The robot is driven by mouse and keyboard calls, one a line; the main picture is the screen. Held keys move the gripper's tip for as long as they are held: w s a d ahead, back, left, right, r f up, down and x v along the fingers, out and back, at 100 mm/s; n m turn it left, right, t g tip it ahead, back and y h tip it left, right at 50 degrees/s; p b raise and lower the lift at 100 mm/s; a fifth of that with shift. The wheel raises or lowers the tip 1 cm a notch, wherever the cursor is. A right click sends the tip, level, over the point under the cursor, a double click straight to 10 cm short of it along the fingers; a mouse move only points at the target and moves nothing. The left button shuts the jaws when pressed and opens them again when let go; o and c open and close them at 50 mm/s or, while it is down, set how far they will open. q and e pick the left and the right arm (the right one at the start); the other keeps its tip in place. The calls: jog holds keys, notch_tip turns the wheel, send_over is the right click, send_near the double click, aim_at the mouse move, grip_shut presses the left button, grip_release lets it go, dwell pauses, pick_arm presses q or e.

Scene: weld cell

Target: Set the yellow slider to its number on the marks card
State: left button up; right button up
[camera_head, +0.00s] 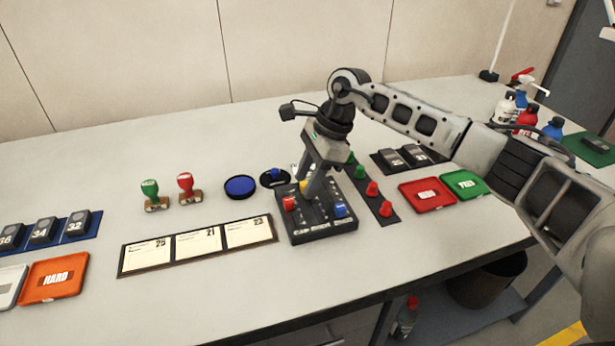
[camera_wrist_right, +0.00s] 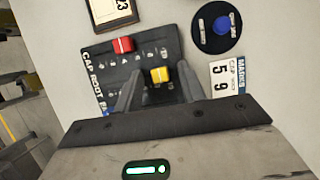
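The yellow slider (camera_wrist_right: 160,75) sits on a dark slider panel (camera_wrist_right: 94,62) labelled CAP and ROOT; in the head view it (camera_head: 303,186) is partly hidden by my fingers. My right gripper (camera_head: 309,184) points down over the panel, open. In the wrist view its fingers (camera_wrist_right: 159,72) stand apart on either side of the yellow slider, with gaps showing. The red slider (camera_wrist_right: 123,45) is beside it; the blue slider (camera_head: 340,210) is at the panel's right. The white marks card (camera_wrist_right: 227,80) shows 5 and 9; its lower part is cut off by my gripper. My left gripper is not in view.
A round dark piece with a blue knob (camera_wrist_right: 221,25) stands near the panel. A card strip (camera_head: 198,246) lies to the left, and a strip with red and green cones (camera_head: 372,190) to the right. Stamps (camera_head: 186,189) and a blue pad (camera_head: 240,186) stand behind.

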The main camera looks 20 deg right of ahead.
jog(key=b+v, duration=0.1)
jog(key=v, duration=1.5)
jog(key=shift+a, duration=0.1)
